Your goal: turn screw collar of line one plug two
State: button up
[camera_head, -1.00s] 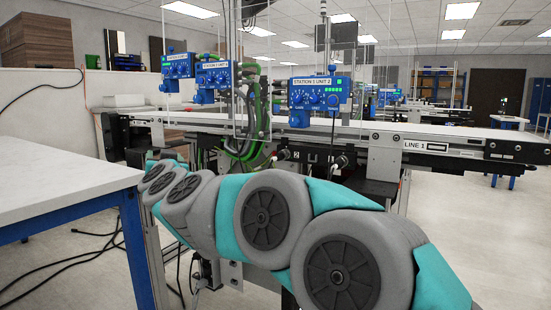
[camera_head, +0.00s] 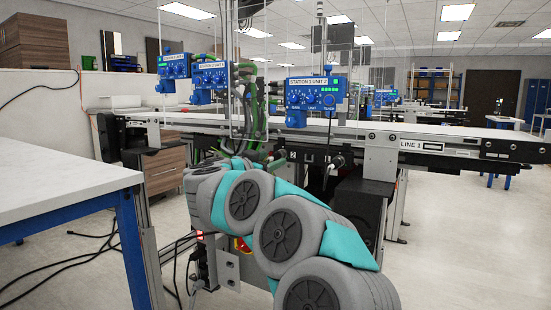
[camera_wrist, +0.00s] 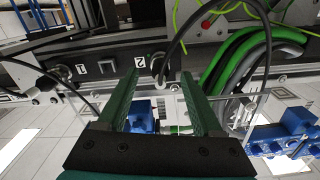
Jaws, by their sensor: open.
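Plug two (camera_wrist: 158,66) is a light metal connector beside the label "2" (camera_wrist: 140,62) on the dark rail in the wrist view, with a black cable arching up from it. My gripper (camera_wrist: 155,72) has two green fingers, open and empty, one on each side of the plug in the picture. The remaining gap in depth and any contact cannot be told. The label "2" also shows in the head view (camera_head: 293,155) under the belt conveyor marked LINE 1 (camera_head: 470,148). My arm's links hide much of the area below, and my fingers are not clear there.
The label "1" (camera_wrist: 81,69) and another plug (camera_wrist: 42,97) are left in the wrist view. Thick green cables (camera_wrist: 225,75) hang close to the right finger. A blue control box (camera_head: 315,94) stands above the conveyor. A white-topped table (camera_head: 60,190) is at left.

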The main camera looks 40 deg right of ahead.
jog(key=x, duration=0.3)
jog(key=shift+w+d, duration=0.1)
jog(key=shift+d, duration=0.15)
grip_shut()
dwell(0.4)
